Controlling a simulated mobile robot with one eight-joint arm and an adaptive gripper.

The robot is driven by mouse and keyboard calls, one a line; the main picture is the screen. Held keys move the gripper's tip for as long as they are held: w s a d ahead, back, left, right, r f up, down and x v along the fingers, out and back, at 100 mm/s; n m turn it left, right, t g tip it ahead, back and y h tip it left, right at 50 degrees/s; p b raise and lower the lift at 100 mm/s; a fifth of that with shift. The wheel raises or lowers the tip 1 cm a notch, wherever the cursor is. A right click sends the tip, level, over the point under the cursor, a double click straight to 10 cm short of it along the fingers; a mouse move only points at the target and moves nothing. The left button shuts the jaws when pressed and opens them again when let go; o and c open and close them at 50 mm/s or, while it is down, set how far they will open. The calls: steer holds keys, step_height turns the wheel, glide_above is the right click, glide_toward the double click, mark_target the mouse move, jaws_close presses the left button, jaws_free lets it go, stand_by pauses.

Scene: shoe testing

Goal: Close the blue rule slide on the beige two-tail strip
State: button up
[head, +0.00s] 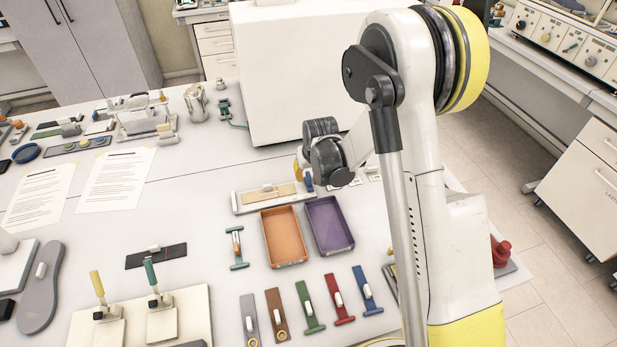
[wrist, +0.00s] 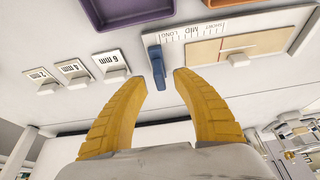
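The blue rule slide (wrist: 158,68) stands at the left end of a white rule in the wrist view, next to the LONG mark. It also shows in the head view (head: 308,183), partly hidden by my gripper. The beige strip (wrist: 255,42) lies in the holder to the right, near the SHORT mark, with a gap between it and the slide; it also shows in the head view (head: 283,190). My gripper (wrist: 159,77) is open, its yellow fingers apart. The slide's near end appears between the fingertips; I cannot tell whether they touch it.
An orange tray (head: 283,262) and a purple tray (head: 350,246) stand in front of the rule holder (head: 243,208). White gap blocks marked in mm (wrist: 110,64) stand left of the slide in the wrist view. A large white box (head: 290,80) rises behind.

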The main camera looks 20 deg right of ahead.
steer(key=shift+w+f, duration=0.25)
steer(key=shift+f, duration=0.4)
jaws_close()
steer(key=a+b, duration=0.2)
steer(key=a, duration=0.3)
steer(key=shift+a, duration=0.2)
steer(key=shift+d, duration=0.1)
